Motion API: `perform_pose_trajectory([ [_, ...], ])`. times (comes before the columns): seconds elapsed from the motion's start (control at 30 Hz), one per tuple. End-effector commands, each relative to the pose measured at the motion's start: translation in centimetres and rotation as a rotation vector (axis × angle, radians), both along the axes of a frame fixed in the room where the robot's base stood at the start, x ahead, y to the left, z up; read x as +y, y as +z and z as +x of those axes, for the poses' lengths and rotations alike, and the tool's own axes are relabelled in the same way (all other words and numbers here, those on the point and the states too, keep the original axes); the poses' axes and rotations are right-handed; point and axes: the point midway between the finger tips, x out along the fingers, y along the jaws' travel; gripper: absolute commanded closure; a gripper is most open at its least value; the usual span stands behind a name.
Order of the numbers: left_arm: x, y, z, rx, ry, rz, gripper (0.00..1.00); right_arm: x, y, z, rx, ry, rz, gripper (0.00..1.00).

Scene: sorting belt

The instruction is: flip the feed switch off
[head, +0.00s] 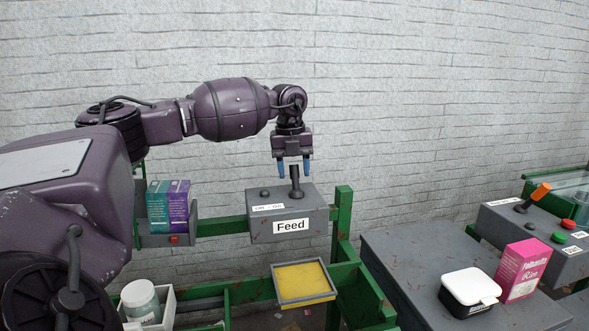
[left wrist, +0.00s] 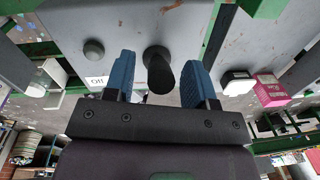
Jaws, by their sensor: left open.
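The grey feed box (head: 315,213) carries a "Feed" label and an off/on label on its top. Its switch is a black lever (head: 296,183) standing up from the top face, roughly upright. A small dark knob (head: 265,193) sits to its left. My left gripper (head: 294,165) points down over the box with its blue fingers apart, open and empty. In the left wrist view the lever (left wrist: 159,72) shows between the two fingers (left wrist: 161,82); I cannot tell if either touches it. The word "Off" (left wrist: 97,82) shows beside the left finger. My right gripper is not in view.
Teal and purple boxes (head: 168,206) stand in a holder left of the feed box. A yellow-padded tray (head: 303,282) lies below it. A green post (head: 343,225) rises at its right. A black-and-white tub (head: 469,292) and pink carton (head: 522,270) stand on a grey surface.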

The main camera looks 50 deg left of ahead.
Motion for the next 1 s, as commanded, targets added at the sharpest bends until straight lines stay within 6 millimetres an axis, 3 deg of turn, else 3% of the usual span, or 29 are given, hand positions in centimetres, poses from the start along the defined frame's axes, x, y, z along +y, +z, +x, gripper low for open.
perform_pose_trajectory([
  [0.17,0.00,0.04,0.00,0.000,0.000,0.000,0.52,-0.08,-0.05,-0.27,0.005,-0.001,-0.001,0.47],
  [0.47,0.00,0.05,0.00,0.000,0.000,0.000,0.98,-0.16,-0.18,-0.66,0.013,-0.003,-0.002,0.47],
  [1.0,0.00,0.47,-0.03,-0.045,-0.002,0.082,1.00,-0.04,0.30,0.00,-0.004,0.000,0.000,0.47],
])
